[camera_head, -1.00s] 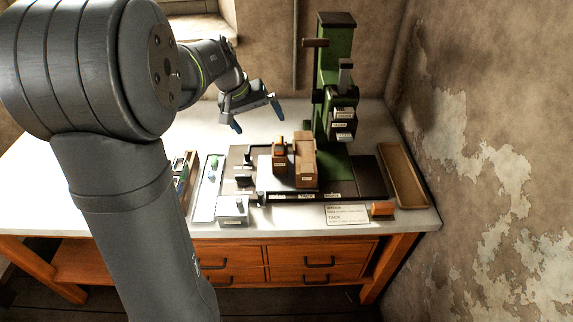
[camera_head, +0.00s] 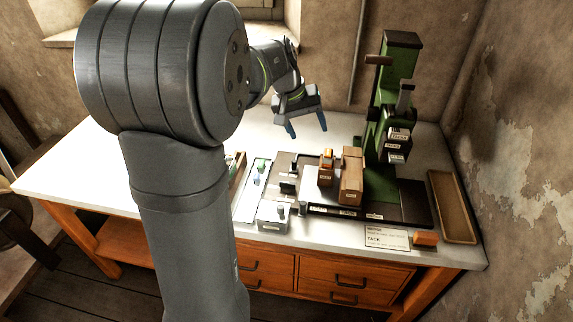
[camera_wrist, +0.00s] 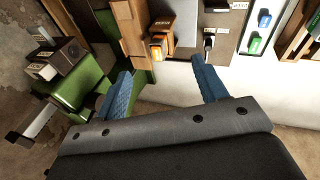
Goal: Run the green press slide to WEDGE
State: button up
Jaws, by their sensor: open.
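The green press (camera_head: 388,100) stands at the back right of the table. A brown bar handle (camera_head: 379,60) sticks out near its top. Labelled blocks (camera_head: 398,137) sit on its front; their words are too small to read. In the wrist view the green press (camera_wrist: 85,90) is at the left. On the dark base stand an orange-brown block (camera_head: 326,170) and a taller tan block (camera_head: 351,178), both labelled. My gripper (camera_head: 306,128) is open and empty, above the table to the left of the press and apart from it. Its blue fingers (camera_wrist: 165,88) are spread in the wrist view.
A white strip (camera_head: 252,190) with green and blue pieces lies left of the base. A grey box (camera_head: 273,216) and a text card (camera_head: 387,237) are at the front, beside an orange block (camera_head: 425,239). A tan tray (camera_head: 454,205) is at the right. The table's left part is clear.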

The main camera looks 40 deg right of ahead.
jog(key=s+a+f+n+y, duration=0.2)
jog(key=s+f+n, duration=0.1)
jog(key=f+n, duration=0.45)
jog(key=n+t+y, duration=0.1)
jog(key=n+y, duration=0.1)
jog(key=n, duration=0.6)
send_over(303, 203)
jog(key=f, duration=0.4)
jog(key=shift+w+d+f, duration=0.2)
jog(key=shift+f, duration=0.15)
jog(key=shift+s+a+f+n, duration=0.15)
jog(key=shift+a+f+n, duration=0.05)
jog(key=shift+f+n, duration=0.15)
notch_tip(303, 203, down, 10)
jog(key=shift+r, duration=0.1)
jog(key=c, duration=1.3)
